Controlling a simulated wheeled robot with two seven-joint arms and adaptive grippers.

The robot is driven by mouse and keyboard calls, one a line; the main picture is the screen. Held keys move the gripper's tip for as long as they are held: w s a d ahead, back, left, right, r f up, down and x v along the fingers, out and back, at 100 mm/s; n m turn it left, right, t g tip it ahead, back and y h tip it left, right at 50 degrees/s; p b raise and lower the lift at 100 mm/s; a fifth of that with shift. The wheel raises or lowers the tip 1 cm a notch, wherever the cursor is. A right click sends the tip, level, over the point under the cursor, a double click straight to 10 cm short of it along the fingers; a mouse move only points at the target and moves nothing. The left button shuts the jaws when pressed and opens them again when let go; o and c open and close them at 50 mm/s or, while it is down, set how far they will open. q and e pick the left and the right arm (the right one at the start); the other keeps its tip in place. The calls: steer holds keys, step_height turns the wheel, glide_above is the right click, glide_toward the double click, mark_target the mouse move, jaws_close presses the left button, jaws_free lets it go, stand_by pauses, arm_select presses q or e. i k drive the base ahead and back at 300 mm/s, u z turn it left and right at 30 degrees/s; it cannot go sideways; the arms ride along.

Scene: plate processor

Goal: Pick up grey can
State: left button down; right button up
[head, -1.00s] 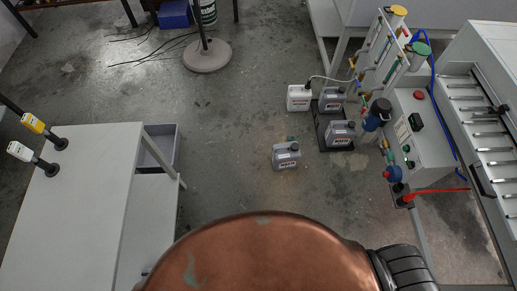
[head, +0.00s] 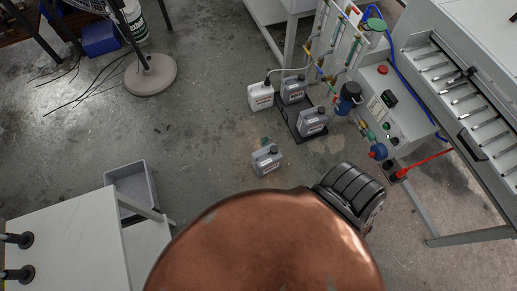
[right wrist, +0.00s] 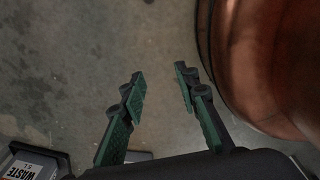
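A grey can (head: 267,158) stands alone on the concrete floor in the head view. Two more grey cans, one nearer (head: 312,121) and one farther (head: 293,90), stand behind it on a dark tray (head: 318,137) beside the machine. My left gripper is not in view.
A white can (head: 260,97) with a hose stands left of the tray. The plate processor (head: 395,115) is at right. A white table (head: 70,240) and a grey bin (head: 132,183) are at left. A round stand base (head: 150,75) is at the back left. Floor between is clear.

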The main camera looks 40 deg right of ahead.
mark_target(263, 162)
steer(key=z, duration=0.6)
steer(key=i, duration=0.8)
steer(key=z, duration=0.85)
